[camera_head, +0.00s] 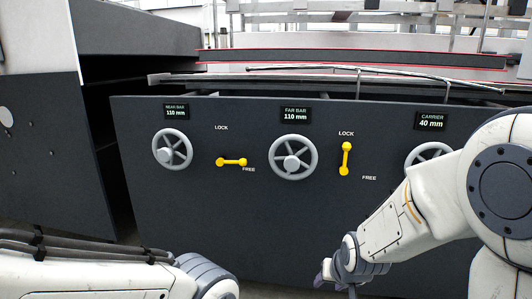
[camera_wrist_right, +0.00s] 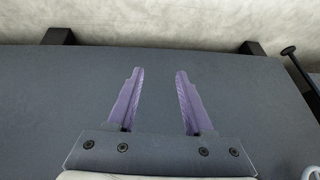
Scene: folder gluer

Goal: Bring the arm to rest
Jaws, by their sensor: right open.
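My right arm (camera_head: 425,205) reaches in from the right of the head view. Its gripper (camera_head: 335,280) points down near the bottom edge, in front of the dark panel (camera_head: 260,240) and below the right yellow lever. In the right wrist view the two purple fingers of my right gripper (camera_wrist_right: 157,95) are spread apart with nothing between them. The dark panel face (camera_wrist_right: 60,100) lies beyond them. My left arm (camera_head: 90,275) shows at the lower left; its gripper is out of view.
The panel carries handwheels (camera_head: 172,149) (camera_head: 293,157) (camera_head: 428,153) under displays reading 110, 110 and 40 mm. The left yellow lever (camera_head: 231,162) lies horizontal near FREE. The right yellow lever (camera_head: 345,158) stands upright near LOCK. My right forearm partly covers the CARRIER handwheel.

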